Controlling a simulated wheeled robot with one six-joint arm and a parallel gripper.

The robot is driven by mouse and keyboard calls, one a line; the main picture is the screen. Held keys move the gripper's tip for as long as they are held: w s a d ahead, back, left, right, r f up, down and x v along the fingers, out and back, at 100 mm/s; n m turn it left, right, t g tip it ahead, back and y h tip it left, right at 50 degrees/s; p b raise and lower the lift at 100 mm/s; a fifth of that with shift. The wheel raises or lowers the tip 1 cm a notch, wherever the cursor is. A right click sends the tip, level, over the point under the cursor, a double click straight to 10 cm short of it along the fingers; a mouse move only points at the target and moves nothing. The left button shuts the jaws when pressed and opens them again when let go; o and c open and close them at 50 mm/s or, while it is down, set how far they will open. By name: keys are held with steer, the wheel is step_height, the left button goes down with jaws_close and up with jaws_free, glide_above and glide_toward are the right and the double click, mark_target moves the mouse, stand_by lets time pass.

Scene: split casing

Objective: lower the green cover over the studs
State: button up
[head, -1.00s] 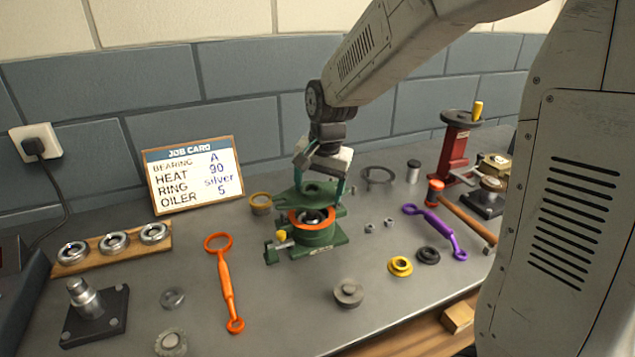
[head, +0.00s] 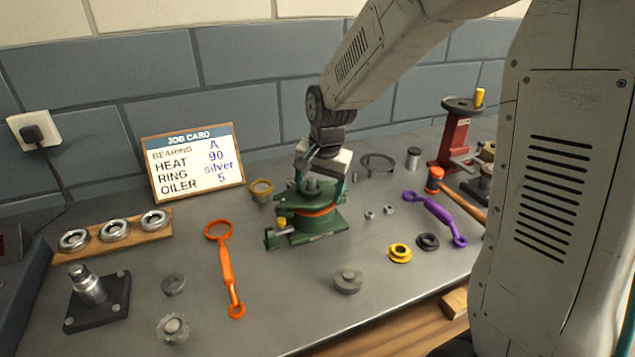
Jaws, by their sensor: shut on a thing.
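The green cover (head: 300,203) is over the green casing base (head: 325,230), with an orange ring edge (head: 318,212) showing between them. A grey round end shows at the top of the cover. My gripper (head: 318,178) is above the cover, at its back edge, and is shut on it. The fingertips are mostly hidden behind the cover. The studs are hidden, and I cannot tell whether the cover is fully seated. A yellow-capped fitting (head: 281,223) sticks out at the casing's left front.
An orange wrench (head: 225,265) lies left of the casing; a purple wrench (head: 435,217) lies right. A bearing board (head: 115,235), job card (head: 193,167), brass cup (head: 261,190), yellow ring (head: 399,253) and red press (head: 453,140) surround it.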

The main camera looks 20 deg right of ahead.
steer(key=shift+f, duration=0.35)
steer(key=shift+f, duration=0.15)
stand_by(0.6)
steer(key=o, duration=1.6)
steer(key=shift+r, duration=5.2)
step_height(320, 180, up, 8)
steer(key=s, duration=0.1)
steer(key=s+f+n, duration=0.2)
steer(key=s, duration=0.7)
steer(key=s+d+f+n, duration=0.1)
steer(key=s+f+n, duration=0.1)
steer(key=s, duration=0.7)
steer(key=s+f+n+g, duration=0.1)
steer(key=s+n, duration=0.3)
steer(key=s, duration=0.5)
steer(key=shift+s+d+f+h, duration=0.3)
steer(key=shift+s+f, duration=0.05)
steer(key=shift+f, duration=0.25)
